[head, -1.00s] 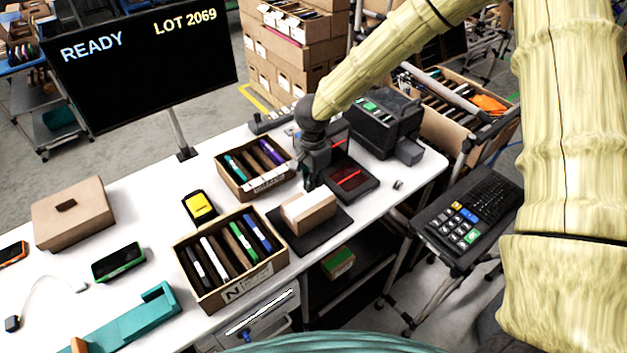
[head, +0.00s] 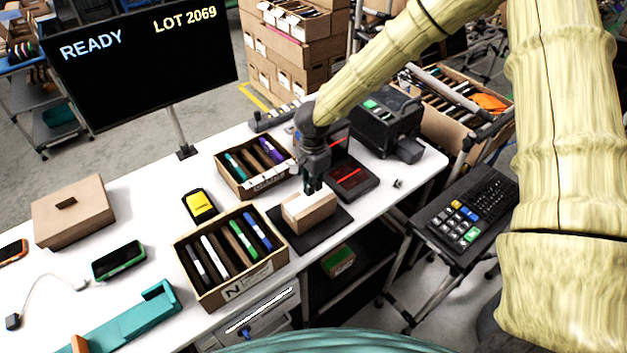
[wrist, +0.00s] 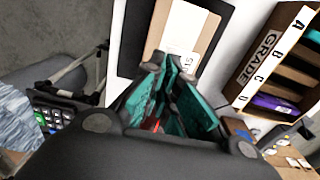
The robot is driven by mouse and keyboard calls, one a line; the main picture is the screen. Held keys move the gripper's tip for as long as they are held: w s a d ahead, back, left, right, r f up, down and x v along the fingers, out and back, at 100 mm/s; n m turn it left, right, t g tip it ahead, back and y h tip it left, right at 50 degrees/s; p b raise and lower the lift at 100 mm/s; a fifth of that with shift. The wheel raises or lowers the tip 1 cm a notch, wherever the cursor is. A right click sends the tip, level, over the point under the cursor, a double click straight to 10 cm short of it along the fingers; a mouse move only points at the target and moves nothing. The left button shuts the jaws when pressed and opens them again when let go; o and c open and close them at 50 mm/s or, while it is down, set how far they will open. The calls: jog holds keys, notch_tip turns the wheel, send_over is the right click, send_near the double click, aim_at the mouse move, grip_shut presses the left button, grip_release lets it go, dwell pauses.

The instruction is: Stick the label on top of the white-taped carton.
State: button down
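The small carton (head: 308,215) sits on a dark mat (head: 283,237) near the table's front edge, a white strip along its top. It also shows at the top of the wrist view (wrist: 158,28), its white tape (wrist: 182,30) running lengthwise. My gripper (head: 314,189) points down over the carton's far end; its tips look at or just above the top, and contact cannot be told. In the wrist view its teal-padded fingers (wrist: 170,72) are close together. A small white label with dark print (wrist: 188,64) shows by the fingertips; whether they hold it is unclear.
Open boxes of coloured items stand left of the carton (head: 232,285) and behind it (head: 250,185). A red-lit dark device (head: 352,178) and a black printer-like machine (head: 385,125) are behind right. A brown box (head: 72,215) lies far left.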

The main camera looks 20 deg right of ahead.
jog(key=shift+f+b, duration=0.35)
jog(key=shift+f, duration=1.6)
jog(key=shift+f, duration=0.25)
jog(key=c, duration=1.6)
grip_release()
jog(key=shift+o, duration=0.2)
notch_tip(320, 180, up, 12)
jog(key=shift+f, duration=0.15)
notch_tip(320, 180, up, 6)
jog(key=p, duration=0.3)
